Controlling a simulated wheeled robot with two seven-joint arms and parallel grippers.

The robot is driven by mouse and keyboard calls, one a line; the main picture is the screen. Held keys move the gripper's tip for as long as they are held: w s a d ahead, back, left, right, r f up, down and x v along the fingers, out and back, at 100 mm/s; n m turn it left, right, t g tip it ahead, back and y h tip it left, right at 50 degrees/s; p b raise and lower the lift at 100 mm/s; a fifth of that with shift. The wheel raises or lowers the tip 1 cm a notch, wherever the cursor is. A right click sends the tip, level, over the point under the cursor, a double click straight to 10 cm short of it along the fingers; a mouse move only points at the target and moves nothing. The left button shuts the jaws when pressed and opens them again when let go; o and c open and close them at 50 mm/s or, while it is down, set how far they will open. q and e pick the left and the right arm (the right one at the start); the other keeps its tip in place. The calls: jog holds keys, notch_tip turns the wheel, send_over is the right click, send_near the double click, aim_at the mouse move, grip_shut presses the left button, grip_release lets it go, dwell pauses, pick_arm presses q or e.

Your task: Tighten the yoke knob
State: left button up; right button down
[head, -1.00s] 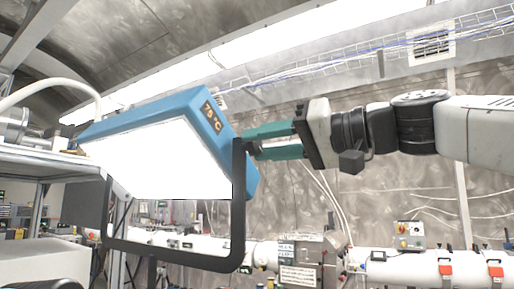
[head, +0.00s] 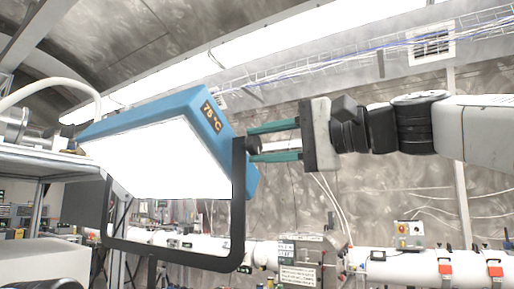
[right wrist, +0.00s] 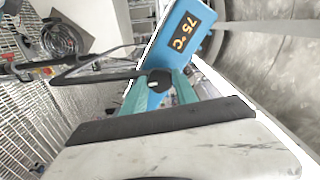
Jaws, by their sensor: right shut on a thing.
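The blue lamp (head: 165,115), marked "75 °C" on its side, hangs tilted in a black U-shaped yoke (head: 238,205), its white face lit. The lamp (right wrist: 184,34) and yoke (right wrist: 95,73) also show in the right wrist view. The dark yoke knob (right wrist: 159,82) is at the yoke's pivot on the lamp's side. My right gripper (head: 252,144) reaches in from the right, its two green fingers one above the other around the knob, shut on it. The fingers hide part of the knob. My left gripper is not in view.
A shelf (head: 38,158) with equipment and a white hose stands left of the lamp. White pipes (head: 420,268) and a control box (head: 409,234) run along the back wall. The space right of the lamp, below my right arm, looks free.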

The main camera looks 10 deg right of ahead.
jog(key=shift+m, duration=0.6)
jog(key=c, duration=1)
grip_release()
jog(key=shift+o, duration=0.2)
jog(key=v, duration=0.7)
jog(key=shift+s+d, duration=0.25)
jog(key=shift+d, duration=0.05)
